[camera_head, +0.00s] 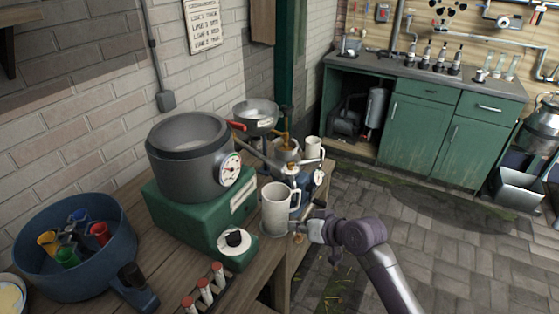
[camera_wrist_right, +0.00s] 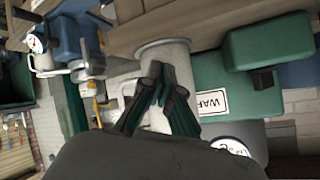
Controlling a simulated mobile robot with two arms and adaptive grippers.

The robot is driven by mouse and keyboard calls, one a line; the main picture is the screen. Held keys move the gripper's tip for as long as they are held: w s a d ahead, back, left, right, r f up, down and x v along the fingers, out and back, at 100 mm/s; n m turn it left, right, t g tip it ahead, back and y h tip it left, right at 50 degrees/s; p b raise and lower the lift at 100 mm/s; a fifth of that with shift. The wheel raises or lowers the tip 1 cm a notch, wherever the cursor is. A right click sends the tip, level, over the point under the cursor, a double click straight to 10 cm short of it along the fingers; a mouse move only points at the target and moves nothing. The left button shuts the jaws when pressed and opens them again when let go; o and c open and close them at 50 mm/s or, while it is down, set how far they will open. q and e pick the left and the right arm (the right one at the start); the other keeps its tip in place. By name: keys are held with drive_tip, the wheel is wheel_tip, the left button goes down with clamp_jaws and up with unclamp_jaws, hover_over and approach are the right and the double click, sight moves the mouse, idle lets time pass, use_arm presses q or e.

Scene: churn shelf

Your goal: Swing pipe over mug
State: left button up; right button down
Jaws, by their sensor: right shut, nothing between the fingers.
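A white mug (camera_head: 276,209) stands upright on the wooden bench, right of the green base (camera_head: 185,212) under a large grey pot (camera_head: 190,165). In the right wrist view the mug (camera_wrist_right: 172,55) lies behind my fingers. A grey pipe (camera_head: 257,157) runs from beside the pot toward a small blue device (camera_head: 312,180), behind the mug; its exact ends are hard to tell. My right gripper (camera_head: 301,231) is beside the mug, low on its right side. It is shut and empty; its fingers show in the wrist view (camera_wrist_right: 160,90). Whether it touches the mug is unclear. My left gripper is out of view.
A blue pan (camera_head: 35,275) with coloured cups and several red-capped tubes (camera_head: 205,290) occupy the bench front. A metal bowl (camera_head: 256,113) and a second pale mug (camera_head: 314,148) stand at the back. Green cabinets (camera_head: 425,135) are across the open floor.

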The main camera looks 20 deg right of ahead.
sight(272, 163)
drive_tip(key=w+d+r+m+t+y+b, duration=0.1)
drive_tip(key=w+d+r+m+t+y, duration=0.2)
drive_tip(key=r, duration=0.4)
drive_tip(key=w+d+r+m+t+y, duration=0.1)
drive_tip(key=w+d+r+m+y, duration=0.2)
drive_tip(key=d+r, duration=0.4)
drive_tip(key=w+a+m+p, duration=0.1)
drive_tip(key=w+a+p, duration=0.4)
drive_tip(key=a, duration=0.6)
drive_tip(key=shift+w+h, duration=0.3)
drive_tip(key=shift+w, duration=0.05)
drive_tip(key=shift+f, duration=0.1)
drive_tip(key=shift+s+a+b, duration=0.3)
drive_tip(key=shift+s+a, duration=0.4)
drive_tip(key=shift+a, duration=0.35)
drive_tip(key=shift+f, duration=0.1)
